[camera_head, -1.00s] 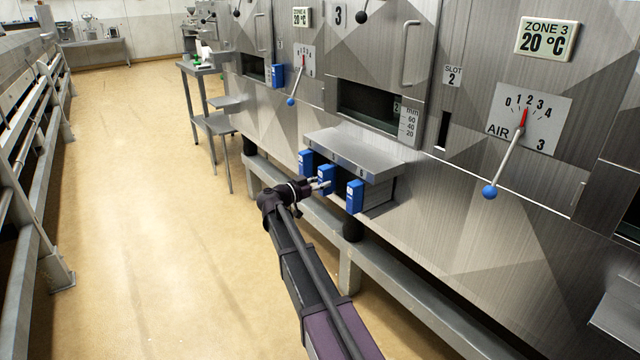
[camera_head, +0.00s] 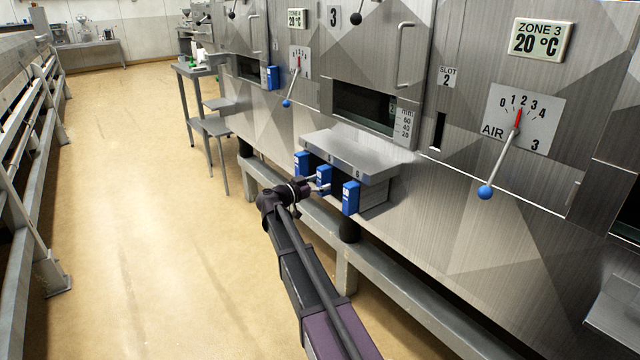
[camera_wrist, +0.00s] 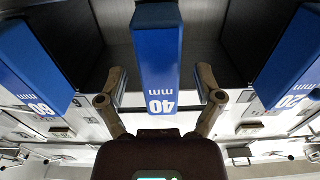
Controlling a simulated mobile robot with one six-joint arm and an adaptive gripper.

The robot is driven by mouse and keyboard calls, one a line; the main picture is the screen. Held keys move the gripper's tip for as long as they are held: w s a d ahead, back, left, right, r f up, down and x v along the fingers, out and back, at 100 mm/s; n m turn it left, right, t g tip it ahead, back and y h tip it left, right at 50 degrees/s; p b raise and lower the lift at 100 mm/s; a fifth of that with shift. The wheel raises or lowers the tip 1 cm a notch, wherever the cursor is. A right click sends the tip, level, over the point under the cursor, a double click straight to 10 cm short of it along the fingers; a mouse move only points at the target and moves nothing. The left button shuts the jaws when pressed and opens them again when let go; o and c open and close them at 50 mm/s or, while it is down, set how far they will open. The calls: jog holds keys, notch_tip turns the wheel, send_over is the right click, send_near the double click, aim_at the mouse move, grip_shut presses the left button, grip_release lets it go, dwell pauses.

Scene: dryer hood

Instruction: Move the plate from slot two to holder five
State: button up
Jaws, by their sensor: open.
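The slot marked SLOT 2 (camera_head: 439,131) is a dark, narrow upright opening in the oven front, with no plate showing in it. Three blue-ended plates stand in a row under a metal shelf (camera_head: 350,154). The middle plate (camera_head: 323,174), marked 40 mm in the wrist view (camera_wrist: 157,50), is in the middle bay of the holder. My gripper (camera_head: 319,184) is in front of it. In the wrist view my gripper (camera_wrist: 161,84) is open, with one finger on each side of the 40 mm end.
A lever with a blue knob (camera_head: 485,192) hangs at right. The floor at left is clear.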

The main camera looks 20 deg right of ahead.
jog(key=shift+a, duration=0.15)
jog(key=v, duration=1.1)
jog(key=shift+a, duration=0.35)
jog(key=shift+s, duration=0.15)
dwell(0.3)
jog(key=s+d+f+n+g+y, duration=0.2)
jog(key=s+f+n+y, duration=0.15)
jog(key=s+f, duration=0.3)
jog(key=s+d+f+n+g+y, duration=0.2)
jog(key=s+d+f+n+y, duration=0.1)
jog(key=s+f+y, duration=0.4)
jog(key=s+a+f+n+g+y+p, duration=0.1)
jog(key=s+a+f+n+y, duration=0.2)
jog(key=s, duration=0.5)
jog(key=s+a+f+n+g+y, duration=0.1)
jog(key=s+a+n+y, duration=0.35)
jog(key=s, duration=0.35)
notch_tip(320, 180, up, 31)
jog(key=p, duration=3.1)
jog(key=shift+d+h, duration=0.25)
jog(key=shift+h, duration=0.15)
